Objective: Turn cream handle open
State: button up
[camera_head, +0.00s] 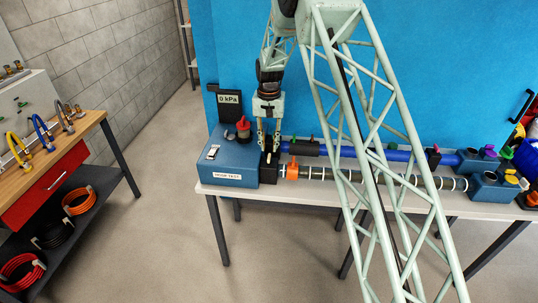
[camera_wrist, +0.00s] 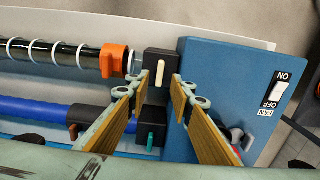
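The cream handle (camera_wrist: 159,74) is a short bar on a black valve block (camera_wrist: 162,60), next to the blue box. In the wrist view it stands upright in the picture, across the line of the black hose. My gripper (camera_wrist: 152,90) is open, with one finger on each side of the handle's near end. I cannot tell whether a finger touches it.
An orange collar (camera_wrist: 114,60) on the black ribbed hose (camera_wrist: 50,52) sits left of the block. A teal handle (camera_wrist: 151,139) is on another block nearby. The blue box (camera_head: 230,160) carries a fan switch (camera_wrist: 281,88). A gauge (camera_head: 229,99) reads 0 kPa.

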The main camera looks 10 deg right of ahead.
aim_at(269, 156)
jog(key=shift+f, duration=2.8)
jog(key=shift+c, duration=0.7)
grip_shut()
